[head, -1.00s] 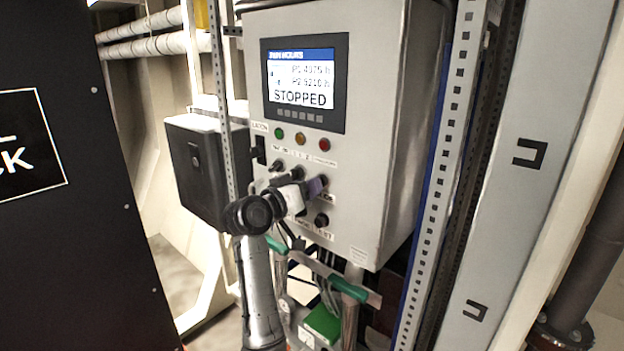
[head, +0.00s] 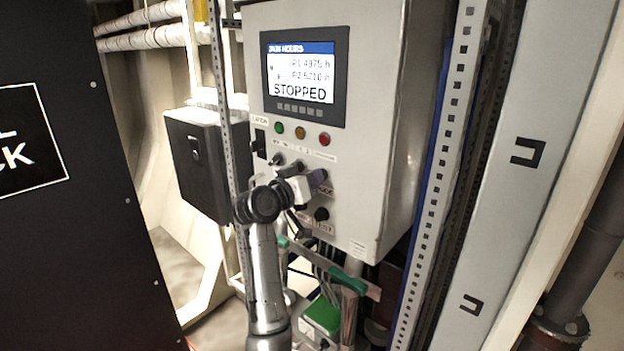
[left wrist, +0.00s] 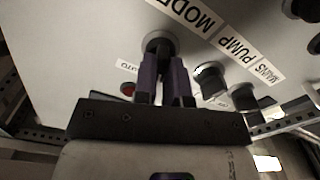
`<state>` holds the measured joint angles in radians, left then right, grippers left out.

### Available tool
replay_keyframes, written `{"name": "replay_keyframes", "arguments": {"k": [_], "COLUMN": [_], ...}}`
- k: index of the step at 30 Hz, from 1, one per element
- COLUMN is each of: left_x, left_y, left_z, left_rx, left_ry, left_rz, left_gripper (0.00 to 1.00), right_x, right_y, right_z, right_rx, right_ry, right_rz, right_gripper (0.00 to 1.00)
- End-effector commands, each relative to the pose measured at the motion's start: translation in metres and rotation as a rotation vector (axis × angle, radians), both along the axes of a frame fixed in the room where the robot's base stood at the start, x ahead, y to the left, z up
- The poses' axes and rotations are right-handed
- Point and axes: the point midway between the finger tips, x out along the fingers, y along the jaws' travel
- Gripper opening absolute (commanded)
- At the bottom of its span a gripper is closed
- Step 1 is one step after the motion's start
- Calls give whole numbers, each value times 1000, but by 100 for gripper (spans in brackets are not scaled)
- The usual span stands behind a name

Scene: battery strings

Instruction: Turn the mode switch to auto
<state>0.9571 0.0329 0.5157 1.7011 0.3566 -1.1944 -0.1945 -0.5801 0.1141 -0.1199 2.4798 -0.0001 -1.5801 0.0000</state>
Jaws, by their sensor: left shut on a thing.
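The grey control cabinet (head: 374,110) faces me with its screen (head: 302,76) reading STOPPED. The mode switch (left wrist: 158,42) is a dark round knob beside the large MODE label in the left wrist view. My left gripper (head: 316,180) is at the cabinet's front, below the row of lamps. In the left wrist view its two purple fingers (left wrist: 162,72) are closed around the knob. The fingers and the wrist hide most of the switch, so its pointer position cannot be read. My right gripper is not in view.
Green, amber and red lamps (head: 300,132) sit above the switches. A pump switch (left wrist: 210,80) is close beside the fingers. Another dark knob (head: 321,214) is just below the gripper. A black box (head: 198,165) hangs left of the cabinet, and pipes run underneath.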

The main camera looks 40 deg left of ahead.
Motion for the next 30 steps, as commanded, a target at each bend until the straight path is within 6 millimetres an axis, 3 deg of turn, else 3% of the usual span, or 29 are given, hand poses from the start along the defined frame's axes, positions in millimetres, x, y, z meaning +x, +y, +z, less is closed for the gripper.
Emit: {"name": "replay_keyframes", "arguments": {"k": [14,30], "left_x": [0,0], "left_y": [1,0], "left_z": [-1,-1], "left_rx": [70,542], "left_ry": [-1,-8], "left_rz": [2,2], "left_gripper": [0,0], "right_x": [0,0], "right_y": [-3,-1], "right_z": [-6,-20], "right_rx": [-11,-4], "right_ry": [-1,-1], "right_rz": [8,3], "right_gripper": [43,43]}}
